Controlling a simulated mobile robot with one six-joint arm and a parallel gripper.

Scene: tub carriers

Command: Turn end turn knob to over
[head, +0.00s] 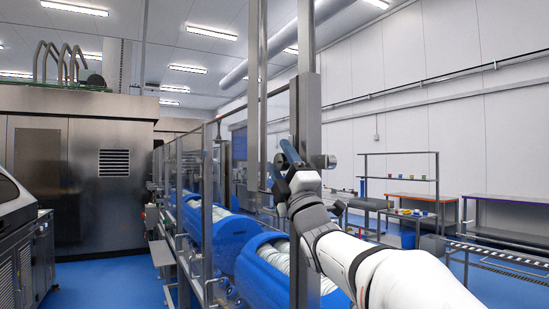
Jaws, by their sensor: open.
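My gripper (281,161) is at the end of my white arm, raised in the middle of the view, in front of or beside a tall steel post (308,110). Its two blue-grey fingers are spread apart and I see nothing between them. A small round metallic piece (326,161) shows at the post, just right of the gripper. It may be the knob, but it is too small to tell, and I cannot read its position or any marking. I cannot tell whether the gripper touches the post.
Blue tubs (262,278) with pale contents stand in a row behind clear panels and a steel frame left of my arm. A large steel machine (110,180) stands at the left. Workbenches (515,203) are at the right. Blue floor (110,280) is open at the lower left.

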